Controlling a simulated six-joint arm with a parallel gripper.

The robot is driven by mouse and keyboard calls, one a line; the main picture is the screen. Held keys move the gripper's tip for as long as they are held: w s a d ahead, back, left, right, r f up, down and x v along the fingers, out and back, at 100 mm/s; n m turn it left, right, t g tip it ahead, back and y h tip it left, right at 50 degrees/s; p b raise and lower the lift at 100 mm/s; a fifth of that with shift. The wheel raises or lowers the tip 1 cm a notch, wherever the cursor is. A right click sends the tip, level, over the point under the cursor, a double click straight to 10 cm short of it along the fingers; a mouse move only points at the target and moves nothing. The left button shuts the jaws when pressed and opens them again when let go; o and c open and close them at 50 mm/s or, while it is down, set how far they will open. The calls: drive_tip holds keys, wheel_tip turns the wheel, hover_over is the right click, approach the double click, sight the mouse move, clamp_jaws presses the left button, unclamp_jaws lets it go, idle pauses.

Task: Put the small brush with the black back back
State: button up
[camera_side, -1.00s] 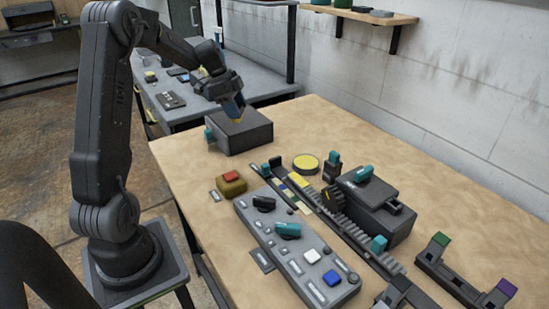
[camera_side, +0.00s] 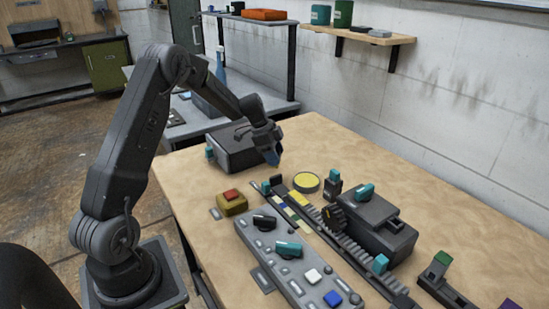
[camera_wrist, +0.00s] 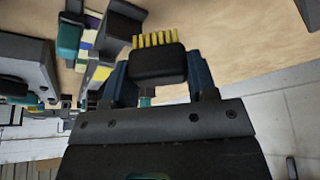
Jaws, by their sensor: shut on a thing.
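The small brush (camera_wrist: 158,64) has a black back and a row of yellow bristles. In the wrist view it sits between the two blue fingers of my gripper (camera_wrist: 160,80), which is shut on it. In the side view my gripper (camera_side: 268,157) points down at the right end of a dark grey box (camera_side: 233,150) near the far left of the table. The brush is not clearly visible there. I cannot tell how high the fingertips are above the table.
A long grey control panel (camera_side: 285,262) and a toothed rail (camera_side: 345,238) lie in front. A yellow disc (camera_side: 306,182), a dark block with a teal handle (camera_side: 375,228) and a yellow block with a red top (camera_side: 231,202) stand nearby. The table's right back area is clear.

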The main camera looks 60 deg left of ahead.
drive_tip(key=shift+f, duration=0.6)
drive_tip(key=shift+f, duration=0.1)
drive_tip(key=shift+f, duration=0.4)
drive_tip(key=shift+f, duration=0.1)
drive_tip(key=o, duration=0.9)
